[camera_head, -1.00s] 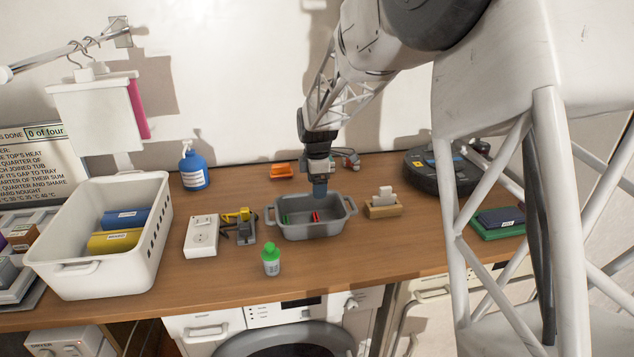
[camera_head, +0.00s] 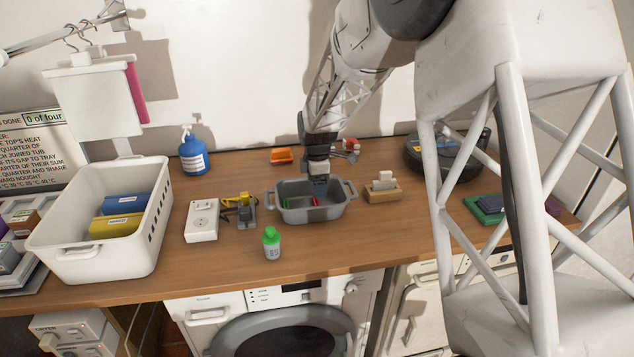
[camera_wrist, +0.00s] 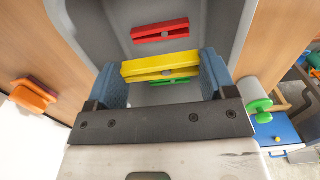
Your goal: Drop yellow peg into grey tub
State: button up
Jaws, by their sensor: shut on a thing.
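The grey tub (camera_head: 296,216) stands on the wooden worktop, with a handle at each end. My gripper (camera_head: 320,188) points down into its right half. In the wrist view my blue-padded fingers are closed on the yellow peg (camera_wrist: 160,67), which lies crosswise between them. A red peg (camera_wrist: 160,31) and a green peg (camera_wrist: 170,81) lie on the tub floor; the green one is partly hidden behind the yellow peg. The yellow peg cannot be made out in the head view. The gap between it and the tub floor is hard to judge.
A green-capped bottle (camera_head: 271,246) stands in front of the tub. A wooden holder (camera_head: 383,193) is close on the right, and a white socket box (camera_head: 202,222) is to the left. An orange item (camera_head: 282,156) lies behind. A white basket (camera_head: 98,255) stands far left.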

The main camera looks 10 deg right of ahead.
jog(key=o, duration=0.8)
jog(key=shift+o, duration=0.2)
jog(key=shift+r, duration=0.2)
jog(key=shift+r, duration=3.75)
